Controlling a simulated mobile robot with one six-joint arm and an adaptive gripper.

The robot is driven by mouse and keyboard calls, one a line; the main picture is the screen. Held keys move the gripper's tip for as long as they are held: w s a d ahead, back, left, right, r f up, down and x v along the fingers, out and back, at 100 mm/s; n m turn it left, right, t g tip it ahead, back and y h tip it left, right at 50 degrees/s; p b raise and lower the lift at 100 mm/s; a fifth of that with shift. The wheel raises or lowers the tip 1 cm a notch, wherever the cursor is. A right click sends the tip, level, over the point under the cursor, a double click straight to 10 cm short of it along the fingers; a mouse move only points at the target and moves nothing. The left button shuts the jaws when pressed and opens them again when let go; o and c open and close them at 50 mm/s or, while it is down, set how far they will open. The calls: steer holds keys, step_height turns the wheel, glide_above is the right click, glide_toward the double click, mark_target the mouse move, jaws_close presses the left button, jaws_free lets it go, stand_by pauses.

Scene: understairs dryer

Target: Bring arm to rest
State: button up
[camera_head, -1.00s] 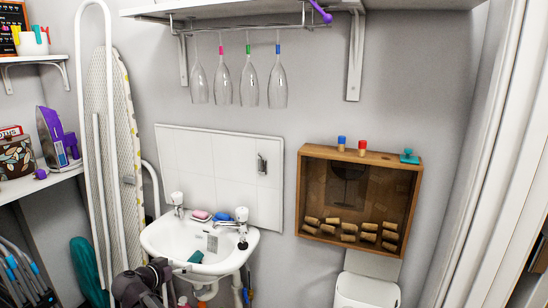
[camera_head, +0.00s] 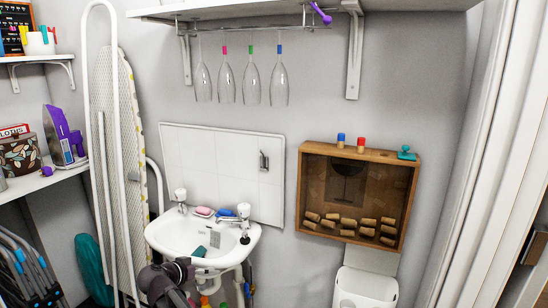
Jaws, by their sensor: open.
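Part of my arm (camera_head: 166,279), a dark grey joint and link, shows at the bottom edge left of centre, in front of the sink's lower front. My gripper and its fingertips are not visible. The white sink (camera_head: 168,243) stands behind and above this part of my arm, with two taps on its rim. A gap or contact between my arm and the sink cannot be judged.
A white ironing board (camera_head: 125,150) stands left of the sink. A wooden cork box (camera_head: 309,180) hangs on the wall at right, above a white bin (camera_head: 365,287). Several glasses (camera_head: 227,85) hang under the top shelf. A purple iron (camera_head: 62,135) stands on the left shelf.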

steer(key=s+d+f+g, duration=0.1)
steer(key=d+f+g, duration=0.1)
steer(key=d, duration=0.6)
steer(key=s+d+f+n+g+y, duration=0.1)
steer(key=d+f+g, duration=0.1)
steer(key=d, duration=0.6)
steer(key=s+d+f+g, duration=0.2)
steer(key=d+f+g, duration=0.1)
steer(key=d, duration=0.6)
steer(key=s+d+f+n+g+y, duration=0.25)
steer(key=s+d+g+y, duration=0.2)
steer(key=s+d, duration=0.8)
step_height(320, 180, up, 20)
steer(key=w+d+p, duration=0.1)
steer(key=p, duration=1.9)
steer(key=shift+w+d+t+y, duration=0.2)
steer(key=shift+d+t+y, duration=0.2)
steer(key=shift+t+y, duration=0.05)
steer(key=shift+o, duration=0.3)
steer(key=shift+f, duration=0.1)
steer(key=c, duration=0.5)
steer(key=shift+c, duration=0.5)
